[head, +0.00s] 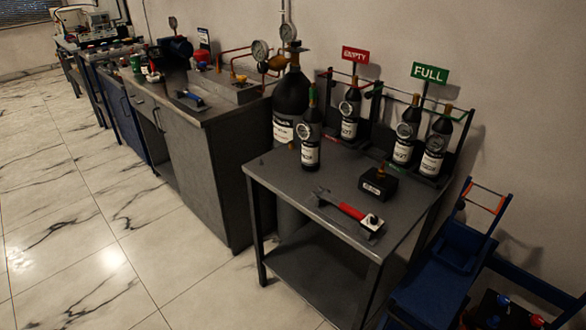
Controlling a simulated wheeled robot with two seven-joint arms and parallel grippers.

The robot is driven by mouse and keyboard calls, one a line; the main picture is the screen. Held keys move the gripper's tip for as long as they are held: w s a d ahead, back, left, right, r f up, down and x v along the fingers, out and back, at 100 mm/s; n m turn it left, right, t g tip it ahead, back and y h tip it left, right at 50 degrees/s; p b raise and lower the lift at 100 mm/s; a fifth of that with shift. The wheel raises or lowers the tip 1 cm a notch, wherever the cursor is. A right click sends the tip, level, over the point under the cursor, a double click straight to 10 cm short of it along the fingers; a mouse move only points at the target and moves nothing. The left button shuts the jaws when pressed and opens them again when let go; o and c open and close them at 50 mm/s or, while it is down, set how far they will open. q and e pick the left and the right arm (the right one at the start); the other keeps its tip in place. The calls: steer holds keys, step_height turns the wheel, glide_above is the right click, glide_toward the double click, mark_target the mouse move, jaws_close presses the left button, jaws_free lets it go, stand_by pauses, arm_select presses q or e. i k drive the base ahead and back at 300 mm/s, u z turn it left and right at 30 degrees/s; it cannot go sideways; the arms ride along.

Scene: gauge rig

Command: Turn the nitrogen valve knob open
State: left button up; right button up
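A large black gas cylinder (291,92) with a white label (283,130) stands behind the small table, against the wall. Its label is too small to read, so I cannot tell whether it is the nitrogen one. Round gauges (260,50) and a brass-coloured fitting (277,63) sit near its top, and a second gauge (288,32) is above. I cannot make out a valve knob for certain. Neither of my grippers is in the head view.
The small grey table (285,181) holds a dark bottle (310,142), a red-handled wrench (345,208) and a black box (378,184). Bottles stand in racks under EMPTY (355,54) and FULL (429,72) signs. A blue hand truck (452,262) is at right. The marble floor (80,230) at left is clear.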

mark_target(297, 43)
steer(key=u, duration=1.1)
steer(key=i, duration=2.4)
steer(key=z, duration=0.65)
